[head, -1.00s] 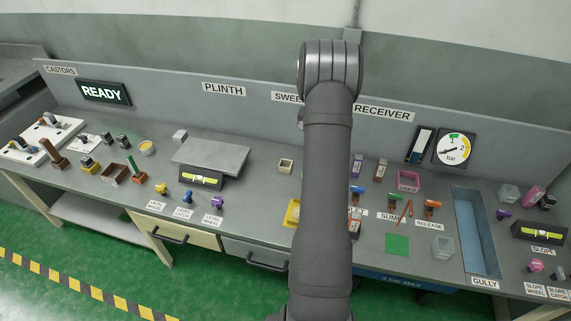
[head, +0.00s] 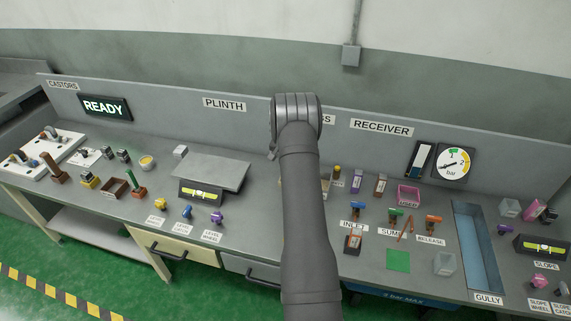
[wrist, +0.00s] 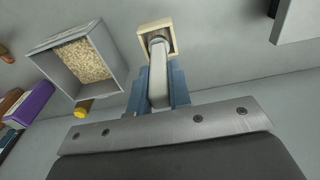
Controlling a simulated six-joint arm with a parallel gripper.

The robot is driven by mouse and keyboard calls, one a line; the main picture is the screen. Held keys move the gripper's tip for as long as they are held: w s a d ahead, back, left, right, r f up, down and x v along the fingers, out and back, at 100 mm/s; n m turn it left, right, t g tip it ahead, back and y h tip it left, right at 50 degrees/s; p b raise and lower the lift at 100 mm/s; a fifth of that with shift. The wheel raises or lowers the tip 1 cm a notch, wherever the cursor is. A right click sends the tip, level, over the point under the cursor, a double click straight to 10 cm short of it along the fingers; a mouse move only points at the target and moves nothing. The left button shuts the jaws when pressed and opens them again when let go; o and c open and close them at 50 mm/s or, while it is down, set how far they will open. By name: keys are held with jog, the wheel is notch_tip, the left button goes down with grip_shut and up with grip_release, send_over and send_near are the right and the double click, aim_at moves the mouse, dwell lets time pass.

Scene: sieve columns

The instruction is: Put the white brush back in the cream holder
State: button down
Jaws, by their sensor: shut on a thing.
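In the wrist view my gripper (wrist: 159,77) has its blue fingers shut on the white brush (wrist: 158,88). The far end of the brush lies over the cream holder (wrist: 174,36), a small square open-topped holder on the bench. The brush end overlaps the holder's mouth in this view; I cannot tell how deep it sits, or whether it is inside. In the head view my arm hides the gripper, the brush and the holder.
A grey open box (wrist: 108,46) of beige granules stands left of the holder in the wrist view. A yellow knob (wrist: 83,108) and a purple block (wrist: 32,104) lie beyond it. In the head view a grey plate with a level (head: 225,170) stands left of my arm.

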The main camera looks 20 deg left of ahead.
jog(key=shift+f, duration=0.2)
jog(key=c, duration=1.3)
grip_release()
jog(key=shift+c, duration=0.2)
jog(key=r, duration=1.2)
jog(key=shift+s+r, duration=0.15)
jog(key=shift+s, duration=0.25)
jog(key=f, duration=1.1)
jog(key=shift+w+f, duration=0.3)
jog(key=shift+w, duration=0.2)
jog(key=shift+r, duration=1.75)
